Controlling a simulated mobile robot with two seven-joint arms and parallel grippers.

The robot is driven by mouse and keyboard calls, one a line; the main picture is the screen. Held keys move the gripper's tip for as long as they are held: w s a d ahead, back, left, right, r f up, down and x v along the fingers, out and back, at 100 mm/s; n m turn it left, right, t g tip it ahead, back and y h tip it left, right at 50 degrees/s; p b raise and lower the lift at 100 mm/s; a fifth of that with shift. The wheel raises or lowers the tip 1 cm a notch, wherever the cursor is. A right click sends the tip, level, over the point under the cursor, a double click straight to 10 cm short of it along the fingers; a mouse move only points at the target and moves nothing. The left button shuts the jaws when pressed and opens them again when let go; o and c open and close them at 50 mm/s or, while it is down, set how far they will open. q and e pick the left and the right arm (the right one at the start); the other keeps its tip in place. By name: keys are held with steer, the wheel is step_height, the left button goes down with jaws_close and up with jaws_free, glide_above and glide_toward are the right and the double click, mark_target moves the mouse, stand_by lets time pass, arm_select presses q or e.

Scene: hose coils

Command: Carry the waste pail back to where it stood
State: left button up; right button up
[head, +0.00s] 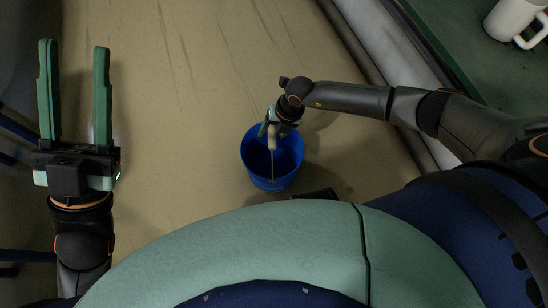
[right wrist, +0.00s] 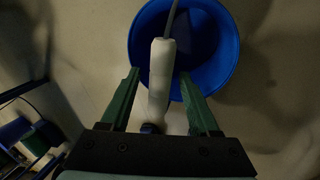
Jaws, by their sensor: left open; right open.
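The blue waste pail (head: 272,183) stands upright on the floor in front of me, near the middle of the head view. In the right wrist view the pail (right wrist: 213,35) shows from above, with a wire bail and a pale handle grip (right wrist: 161,75). My right gripper (head: 268,130) is over the pail's rim; in the right wrist view its green fingers (right wrist: 160,76) are open on either side of the grip, with gaps visible. My left gripper (head: 74,45) is open and empty at the left, away from the pail. The pail's bottom inside is dark.
A white mug (head: 513,18) stands on a dark green surface (head: 455,30) at the upper right. A pale grey edge (head: 395,55) runs alongside it. The tan floor (head: 190,90) between my left gripper and the pail is clear.

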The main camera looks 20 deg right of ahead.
steer(key=shift+p, duration=0.5)
stand_by(0.3)
jaws_close()
stand_by(0.5)
stand_by(0.9)
